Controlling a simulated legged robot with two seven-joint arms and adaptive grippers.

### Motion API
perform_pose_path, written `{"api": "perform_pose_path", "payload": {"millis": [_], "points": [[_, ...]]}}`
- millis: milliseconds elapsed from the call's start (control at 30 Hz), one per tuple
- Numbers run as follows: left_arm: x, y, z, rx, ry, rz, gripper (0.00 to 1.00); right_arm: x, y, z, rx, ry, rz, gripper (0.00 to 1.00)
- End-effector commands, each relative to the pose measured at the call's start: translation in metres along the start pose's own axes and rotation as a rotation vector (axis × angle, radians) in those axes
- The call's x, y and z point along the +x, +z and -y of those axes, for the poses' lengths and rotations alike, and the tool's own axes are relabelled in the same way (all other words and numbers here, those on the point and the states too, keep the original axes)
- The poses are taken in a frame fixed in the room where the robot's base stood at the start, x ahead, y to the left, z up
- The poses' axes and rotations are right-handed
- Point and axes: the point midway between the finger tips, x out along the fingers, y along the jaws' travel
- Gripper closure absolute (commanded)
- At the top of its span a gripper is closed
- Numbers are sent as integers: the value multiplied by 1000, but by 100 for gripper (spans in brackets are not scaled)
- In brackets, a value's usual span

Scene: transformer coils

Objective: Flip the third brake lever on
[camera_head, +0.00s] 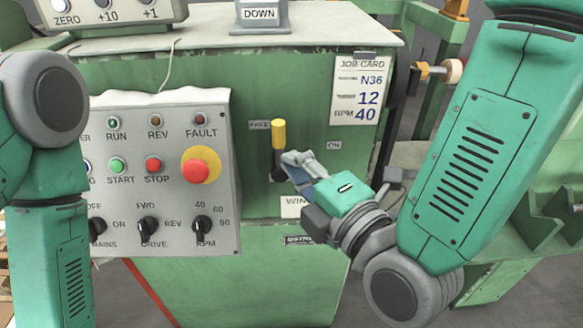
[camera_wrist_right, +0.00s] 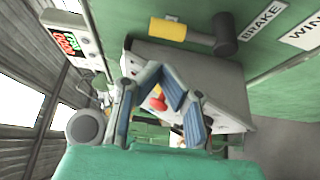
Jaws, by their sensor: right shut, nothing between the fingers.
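One brake lever shows, with a yellow handle (camera_head: 279,134) and a dark lower end, on the green machine front. It stands upright between a label on its left that seems to read FREE (camera_head: 259,125) and an ON label (camera_head: 334,145) on its right. My right gripper (camera_head: 287,158) is shut and empty, close to the lever's lower right side; contact cannot be told. In the wrist view the yellow handle (camera_wrist_right: 169,30) lies sideways above my shut fingertips (camera_wrist_right: 168,82), beside a BRAKE label (camera_wrist_right: 264,22). My left arm shows at the left edge; its gripper is out of view.
A grey control panel (camera_head: 170,135) with buttons and knobs stands out left of the lever. A job card (camera_head: 360,88) reading N36, 12, 40 hangs upper right. A grey DOWN box (camera_head: 259,15) sits on the machine top (camera_head: 215,42). Other green machinery stands at right.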

Motion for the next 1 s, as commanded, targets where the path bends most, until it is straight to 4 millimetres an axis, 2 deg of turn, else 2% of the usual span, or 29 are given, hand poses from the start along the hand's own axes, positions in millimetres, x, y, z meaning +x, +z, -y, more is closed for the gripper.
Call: {"api": "perform_pose_path", "payload": {"millis": [33,200,400,600,1000], "points": [[14,1,0,0,0,0,43,7,1,4,2,7,1,100],[3,0,0,0,0,0,43,42,0,-1,5,3,1,100],[1,0,0,0,0,0,43,70,0,-1,2,2,0,100],[1,0,0,0,0,0,43,80,0,-1,2,1,-1,100],[2,0,0,0,0,0,43,82,1,0,5,4,-1,100]]}}
